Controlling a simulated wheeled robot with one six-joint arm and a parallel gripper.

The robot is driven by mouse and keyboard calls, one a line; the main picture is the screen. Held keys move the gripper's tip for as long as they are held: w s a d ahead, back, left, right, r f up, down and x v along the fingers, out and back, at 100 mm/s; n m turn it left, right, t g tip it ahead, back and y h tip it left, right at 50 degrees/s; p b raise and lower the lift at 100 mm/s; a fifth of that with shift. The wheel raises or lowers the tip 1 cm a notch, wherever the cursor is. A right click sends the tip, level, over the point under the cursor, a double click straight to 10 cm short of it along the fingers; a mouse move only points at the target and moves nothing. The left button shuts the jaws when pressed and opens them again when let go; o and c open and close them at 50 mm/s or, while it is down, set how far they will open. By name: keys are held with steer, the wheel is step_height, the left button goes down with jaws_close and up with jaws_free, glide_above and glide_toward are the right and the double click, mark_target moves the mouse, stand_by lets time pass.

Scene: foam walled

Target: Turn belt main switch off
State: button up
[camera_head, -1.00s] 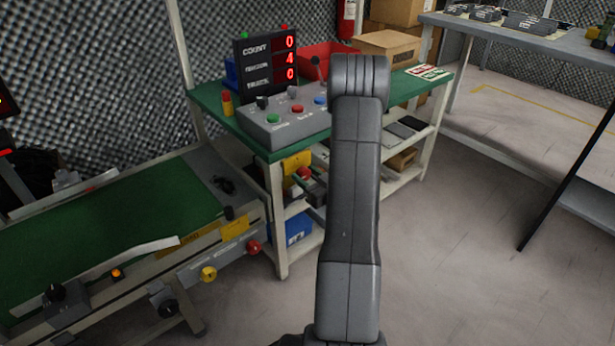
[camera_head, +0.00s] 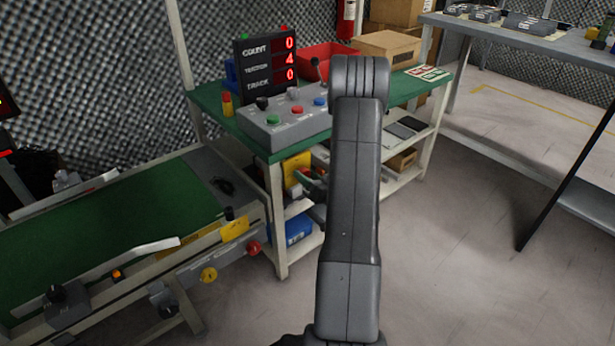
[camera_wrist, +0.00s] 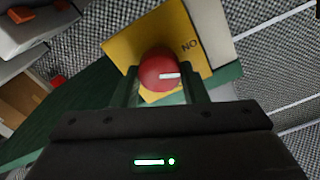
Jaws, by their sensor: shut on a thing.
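The belt main switch is a round red knob (camera_wrist: 160,72) with a white pointer mark, on a yellow plate (camera_wrist: 125,50). The letters ON show upside down on the plate in the wrist view, and the mark points to the right there. The yellow plate (camera_head: 296,163) also shows in the head view below the front edge of the green table, partly hidden by my arm. My gripper (camera_wrist: 160,88) is shut on the red knob, one finger on each side. In the head view my arm hides most of the gripper.
The green table (camera_head: 215,103) carries a grey button box (camera_head: 285,125), a counter display (camera_head: 265,62) and a red bin (camera_head: 322,58). A conveyor with a green belt (camera_head: 120,215) stands at left. A grey bench (camera_head: 520,40) stands at back right.

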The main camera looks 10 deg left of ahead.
steer(key=m+p, duration=0.2)
steer(key=m, duration=0.4)
steer(key=m+p, duration=0.2)
steer(key=m, duration=0.4)
steer(key=shift+w+d+f+m, duration=0.1)
steer(key=shift+f+m, duration=0.1)
steer(key=shift+m, duration=0.2)
stand_by(0.3)
steer(key=o, duration=1)
steer(key=shift+c, duration=0.2)
steer(key=p+v, duration=0.2)
steer(key=v, duration=1.1)
steer(key=shift+s+d, duration=0.25)
steer(key=shift+d, duration=0.05)
steer(key=shift+a, duration=0.1)
steer(key=b+x, duration=0.2)
steer(key=x, duration=1.1)
steer(key=shift+w+a, duration=0.25)
